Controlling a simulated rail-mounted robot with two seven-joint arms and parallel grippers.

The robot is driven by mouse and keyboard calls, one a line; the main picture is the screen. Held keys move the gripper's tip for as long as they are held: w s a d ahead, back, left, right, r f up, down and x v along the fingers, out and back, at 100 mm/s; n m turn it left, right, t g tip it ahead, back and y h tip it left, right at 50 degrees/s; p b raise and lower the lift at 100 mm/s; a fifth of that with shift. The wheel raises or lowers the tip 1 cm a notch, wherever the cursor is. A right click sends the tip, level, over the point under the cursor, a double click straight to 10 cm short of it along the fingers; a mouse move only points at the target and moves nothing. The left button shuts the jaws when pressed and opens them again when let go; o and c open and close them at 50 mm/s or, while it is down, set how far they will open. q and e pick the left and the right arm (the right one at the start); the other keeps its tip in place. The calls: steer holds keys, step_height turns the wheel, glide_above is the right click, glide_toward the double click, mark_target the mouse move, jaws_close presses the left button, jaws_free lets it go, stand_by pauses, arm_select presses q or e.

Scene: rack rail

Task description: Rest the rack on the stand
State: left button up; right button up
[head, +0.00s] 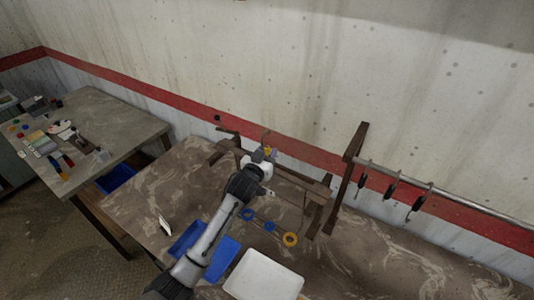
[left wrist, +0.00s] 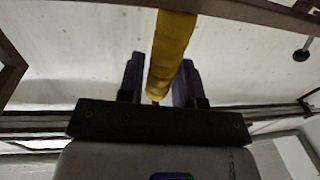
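My left gripper (head: 266,153) is at the back of the marbled table, above a brown wooden frame (head: 290,176). In the left wrist view its dark fingers (left wrist: 160,80) close on both sides of a yellow grip (left wrist: 172,45). The yellow grip also shows small in the head view (head: 268,149), with a thin hook-like piece above it. I cannot tell which brown parts belong to the rack and which to the stand. The gripper and forearm hide part of the frame. My right gripper is not in view.
A dark upright bracket (head: 348,178) bears a metal rail (head: 450,195) with several hanging black-handled tools. A cluttered side table (head: 110,120) stands left. The table's right front is clear.

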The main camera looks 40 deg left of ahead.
arm_select(q)
steer(key=o, duration=0.4)
steer(key=shift+f, duration=0.1)
steer(key=shift+c, duration=0.2)
steer(key=shift+f, duration=0.1)
steer(key=b+v, duration=0.2)
steer(key=v, duration=1.1)
steer(key=shift+s, duration=0.4)
